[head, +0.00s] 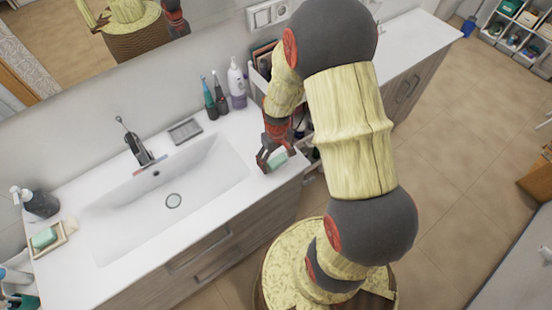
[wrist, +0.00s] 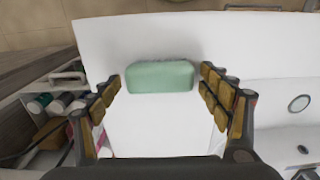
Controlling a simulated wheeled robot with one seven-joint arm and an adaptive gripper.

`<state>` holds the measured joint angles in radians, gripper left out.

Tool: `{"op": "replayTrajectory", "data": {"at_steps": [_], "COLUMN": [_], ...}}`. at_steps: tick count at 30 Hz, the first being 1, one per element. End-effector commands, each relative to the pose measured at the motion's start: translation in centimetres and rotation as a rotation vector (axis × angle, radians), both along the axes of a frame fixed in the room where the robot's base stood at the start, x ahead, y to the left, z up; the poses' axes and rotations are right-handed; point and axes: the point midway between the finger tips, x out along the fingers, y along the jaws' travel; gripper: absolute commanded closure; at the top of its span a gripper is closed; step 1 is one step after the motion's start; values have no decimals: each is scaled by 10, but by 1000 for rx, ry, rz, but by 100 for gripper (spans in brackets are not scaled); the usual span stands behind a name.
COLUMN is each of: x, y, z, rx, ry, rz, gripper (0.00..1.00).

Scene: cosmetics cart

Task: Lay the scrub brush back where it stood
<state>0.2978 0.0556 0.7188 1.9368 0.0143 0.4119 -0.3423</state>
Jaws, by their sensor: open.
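A pale green, rounded block (wrist: 160,76) lies flat on the white counter near its edge; it also shows in the head view (head: 278,160). No clear scrub brush shows elsewhere.
The sink basin (head: 174,200) lies left of my gripper. Bottles (head: 236,84) and two toothbrush-like items stand behind. A soap dish (head: 47,238) with another green block is at the far left. An open cart (wrist: 62,105) with several items stands beside the counter.

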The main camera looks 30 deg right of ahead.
Motion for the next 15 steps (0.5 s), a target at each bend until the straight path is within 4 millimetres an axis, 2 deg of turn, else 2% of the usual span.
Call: {"op": "replayTrajectory", "data": {"at_steps": [8, 11, 15], "x": [0, 1, 1], "y": [0, -1, 0], "z": [6, 18, 45], "rx": [0, -2, -2], "ry": [-1, -5, -5], "rz": [0, 0, 0], "gripper": [22, 22, 22]}}
